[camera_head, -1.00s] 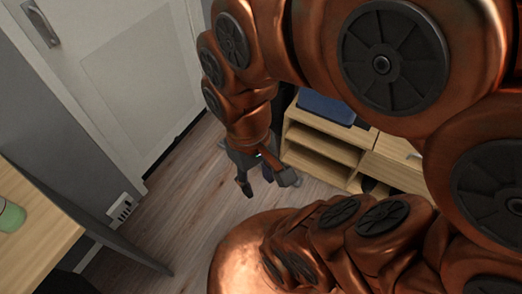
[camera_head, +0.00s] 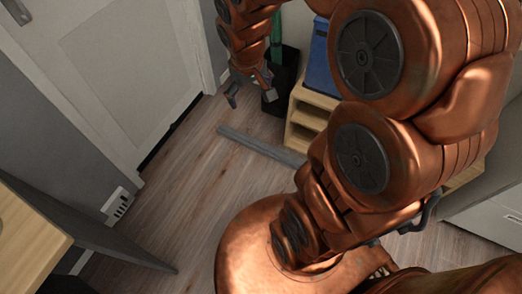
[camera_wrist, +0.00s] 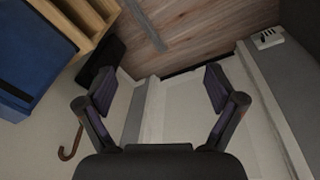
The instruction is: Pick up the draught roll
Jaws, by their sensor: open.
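The draught roll appears to be the long grey bar (camera_head: 262,146) lying on the wooden floor in the head view. Its right end goes behind my arm. In the wrist view the grey bar (camera_wrist: 147,25) lies at the top, beyond my fingertips. My gripper (camera_head: 251,92) is open and empty near the foot of the door in the head view, above the bar in the picture and apart from it. In the wrist view both fingers of my gripper (camera_wrist: 160,87) are spread wide with nothing between them.
A white door (camera_head: 125,70) stands at the left. A dark bin (camera_head: 280,90), a blue box (camera_head: 320,62) and a wooden shelf unit (camera_head: 305,117) stand beyond my arm. A wooden desk (camera_head: 28,240) is at lower left. The floor left of the bar is clear.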

